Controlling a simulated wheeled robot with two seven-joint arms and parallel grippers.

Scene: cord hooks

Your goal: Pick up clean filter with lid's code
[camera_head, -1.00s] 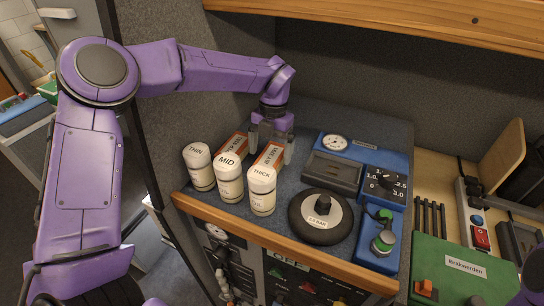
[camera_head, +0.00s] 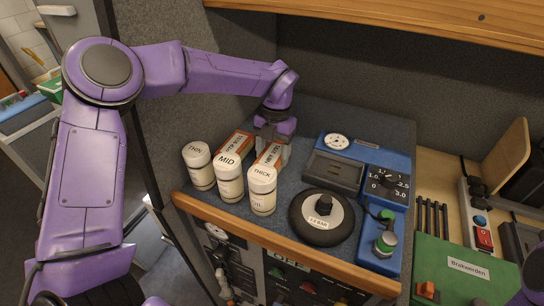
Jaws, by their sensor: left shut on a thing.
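Two orange-and-white boxes with small printed labels stand behind the white bottles in the head view: a left box (camera_head: 235,144) and a right box (camera_head: 269,157). I cannot read their labels surely. My left gripper (camera_head: 273,150) comes down from behind and is shut on the right box, one finger on each side. Its lower part is hidden behind the bottles, so I cannot tell whether it touches the counter. A round black lid-like piece (camera_head: 339,226) with a knob and a white label, seemingly a BAR value, lies to the right. My right gripper is out of view.
White bottles marked THIN (camera_head: 199,166), MID (camera_head: 229,180) and THICK (camera_head: 262,190) stand close in front of the boxes. A blue gauge-and-dial unit (camera_head: 394,222) stands at the right. A wooden edge (camera_head: 285,245) bounds the counter; a shelf (camera_head: 400,30) overhangs.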

